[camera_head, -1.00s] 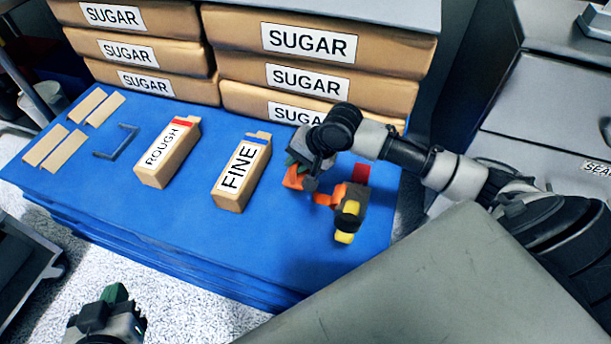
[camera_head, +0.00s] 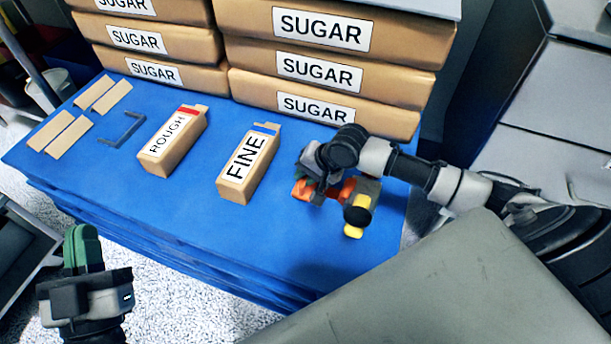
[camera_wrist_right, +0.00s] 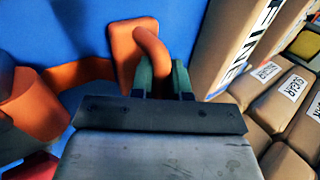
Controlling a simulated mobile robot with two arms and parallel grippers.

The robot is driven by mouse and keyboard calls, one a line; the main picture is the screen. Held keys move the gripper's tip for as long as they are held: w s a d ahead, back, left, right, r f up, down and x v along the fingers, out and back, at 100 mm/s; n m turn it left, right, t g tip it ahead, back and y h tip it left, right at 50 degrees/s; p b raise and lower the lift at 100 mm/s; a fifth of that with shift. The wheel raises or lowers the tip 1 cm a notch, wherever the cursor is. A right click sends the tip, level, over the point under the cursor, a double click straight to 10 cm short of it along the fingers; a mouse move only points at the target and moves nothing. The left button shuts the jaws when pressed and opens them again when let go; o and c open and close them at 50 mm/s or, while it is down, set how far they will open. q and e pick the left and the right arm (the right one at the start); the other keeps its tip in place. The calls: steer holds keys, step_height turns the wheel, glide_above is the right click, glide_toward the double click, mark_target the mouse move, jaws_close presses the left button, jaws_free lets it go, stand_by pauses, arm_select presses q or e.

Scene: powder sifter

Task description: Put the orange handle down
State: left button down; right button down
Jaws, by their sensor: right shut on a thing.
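My right gripper (camera_wrist_right: 160,82) is shut on the curved orange handle (camera_wrist_right: 150,45), which rises from a flat orange plate (camera_wrist_right: 125,48) in the right wrist view. In the head view the right gripper (camera_head: 308,178) is over the right part of the blue table, and the orange part (camera_head: 302,190) shows just under it. The plate appears at or just above the blue surface; I cannot tell whether it touches. My left gripper (camera_head: 83,240), with green fingers, is at the lower left, off the table; its opening is unclear.
An orange, grey and yellow device (camera_head: 357,214) stands close right of the right gripper. The FINE box (camera_head: 247,168) and ROUGH box (camera_head: 173,140) stand to the left. Stacked sugar bags (camera_head: 325,68) line the back. The blue table's front (camera_head: 200,215) is clear.

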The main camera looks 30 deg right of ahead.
stand_by(0.3)
steer(key=shift+f, duration=0.15)
steer(key=c, duration=1.1)
jaws_free()
